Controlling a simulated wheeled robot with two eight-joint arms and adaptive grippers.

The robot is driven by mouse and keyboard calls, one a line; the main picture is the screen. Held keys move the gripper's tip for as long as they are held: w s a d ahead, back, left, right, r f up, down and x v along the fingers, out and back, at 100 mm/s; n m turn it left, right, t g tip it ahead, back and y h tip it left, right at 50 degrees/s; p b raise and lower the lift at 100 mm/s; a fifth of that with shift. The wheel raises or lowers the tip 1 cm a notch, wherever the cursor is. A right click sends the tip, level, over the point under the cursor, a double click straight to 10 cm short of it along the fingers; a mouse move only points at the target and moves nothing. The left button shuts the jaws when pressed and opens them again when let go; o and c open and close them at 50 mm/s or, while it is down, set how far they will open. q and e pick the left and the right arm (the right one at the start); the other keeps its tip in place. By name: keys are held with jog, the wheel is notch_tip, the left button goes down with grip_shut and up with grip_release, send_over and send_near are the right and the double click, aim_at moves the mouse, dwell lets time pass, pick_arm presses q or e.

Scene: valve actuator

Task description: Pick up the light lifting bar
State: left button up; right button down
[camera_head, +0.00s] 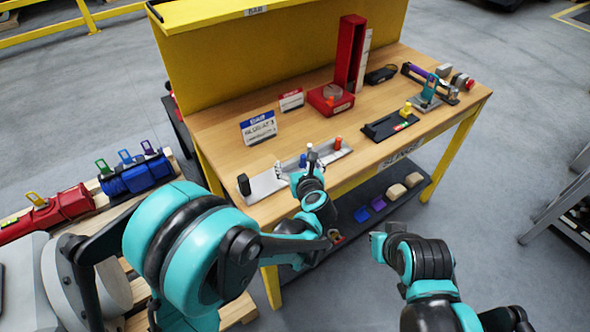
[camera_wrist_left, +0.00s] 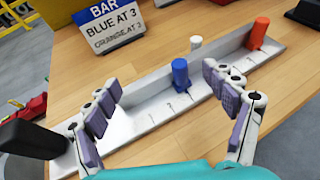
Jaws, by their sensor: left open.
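The light lifting bar (camera_head: 264,185) is a long, pale grey channel lying on the wooden table near its front edge. In the left wrist view the bar (camera_wrist_left: 150,113) runs from lower left to upper right. It has a black upright block (camera_wrist_left: 32,138) at its left end, and a blue peg (camera_wrist_left: 180,73), a white peg (camera_wrist_left: 196,43) and an orange peg (camera_wrist_left: 258,33) along it. My left gripper (camera_head: 308,172) is over the bar. In the wrist view its open fingers (camera_wrist_left: 162,88) are spread either side of the blue peg, with nothing held.
A sign reading "BAR, BLUE AT 3" (camera_wrist_left: 108,24) stands behind the bar. A red stand (camera_head: 350,55), a black tray (camera_head: 385,128) and a purple-and-teal device (camera_head: 428,88) are farther right. A yellow panel (camera_head: 270,60) closes the table's back. My right arm is at the table's front.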

pick_arm(q)
jog(key=shift+w+a+f, duration=0.1)
jog(key=shift+w+f, duration=0.15)
jog(key=shift+w, duration=0.2)
jog(key=shift+r, duration=0.1)
jog(key=shift+s, duration=0.15)
grip_shut()
jog(key=shift+r, duration=0.1)
